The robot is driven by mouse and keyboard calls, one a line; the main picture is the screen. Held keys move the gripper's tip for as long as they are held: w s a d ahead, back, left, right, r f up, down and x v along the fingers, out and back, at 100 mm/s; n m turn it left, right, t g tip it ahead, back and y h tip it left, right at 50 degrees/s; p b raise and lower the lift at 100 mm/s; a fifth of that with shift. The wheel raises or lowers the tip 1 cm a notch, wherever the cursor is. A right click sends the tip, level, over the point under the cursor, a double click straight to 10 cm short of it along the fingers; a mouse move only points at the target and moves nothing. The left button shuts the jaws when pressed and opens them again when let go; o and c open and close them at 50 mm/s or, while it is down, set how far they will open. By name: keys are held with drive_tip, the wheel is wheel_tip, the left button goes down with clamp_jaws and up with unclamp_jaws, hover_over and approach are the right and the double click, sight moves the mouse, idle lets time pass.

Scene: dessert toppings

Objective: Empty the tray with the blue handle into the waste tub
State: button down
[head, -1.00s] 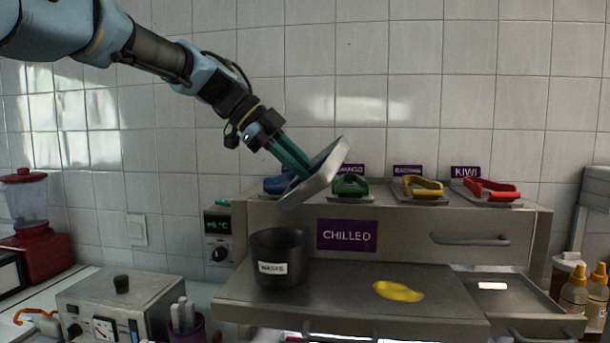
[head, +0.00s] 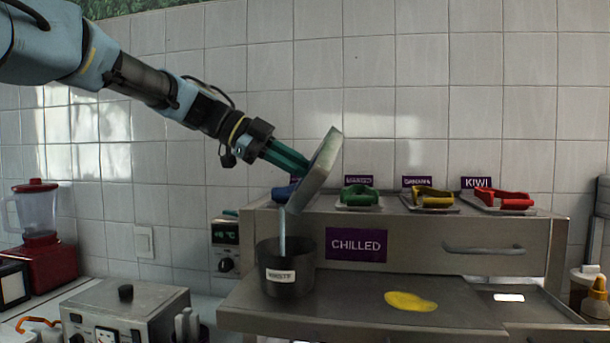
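My gripper (head: 305,168) is shut on a grey metal tray (head: 328,160) and holds it steeply tilted above the waste tub. The fingers hide most of this tray's handle, so I cannot be sure of its colour. A thin pale stream (head: 282,232) runs from the tray's low edge down into the waste tub (head: 300,278). The tub is dark and round with a white label, and stands upright on the metal shelf; its inside is hidden. A blue handle (head: 283,194) shows at the left end of the cabinet top, partly behind the held tray.
Trays with green (head: 360,195), yellow (head: 432,197) and red (head: 503,200) handles stand on the cabinet (head: 410,240). A yellow puddle (head: 410,301) lies on the shelf (head: 350,313) right of the tub. A red blender (head: 42,255) and a metal appliance (head: 125,305) stand at left.

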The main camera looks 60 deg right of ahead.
drive_tip(key=shift+w+a+r+g+h+b, duration=0.15)
drive_tip(key=shift+w+a+g+h+b, duration=0.2)
drive_tip(key=shift+w+g+b, duration=0.35)
drive_tip(key=shift+s+r, duration=0.15)
drive_tip(key=shift+r+p, duration=0.1)
drive_tip(key=shift+p, duration=0.2)
drive_tip(key=shift+p, duration=0.3)
drive_tip(key=shift+f+b, duration=0.2)
drive_tip(key=shift+b, duration=0.65)
drive_tip(key=shift+s+d+r+p, duration=0.15)
drive_tip(key=shift+s+p, duration=0.1)
drive_tip(key=shift+p, duration=0.3)
drive_tip(key=shift+s+d+f+t+y+p, duration=0.3)
drive_tip(key=shift+s+t+y+p, duration=0.2)
drive_tip(key=shift+t+p, duration=0.35)
drive_tip(key=shift+s+d+f+t+y+p, duration=0.25)
drive_tip(key=shift+s+f+t+y+p, duration=0.15)
drive_tip(key=shift+t+p, duration=0.45)
drive_tip(key=shift+s+d+p, duration=0.1)
drive_tip(key=shift+s+p, duration=0.05)
drive_tip(key=shift+p, duration=0.2)
drive_tip(key=shift+s+d+f+t+y+p, duration=0.25)
drive_tip(key=shift+s+f+t+y+p, duration=0.25)
drive_tip(key=shift+t+p, duration=0.65)
drive_tip(key=shift+s+d+f+t+y+p, duration=0.25)
drive_tip(key=shift+f+t+y+p, duration=0.25)
drive_tip(key=shift+p, duration=1.15)
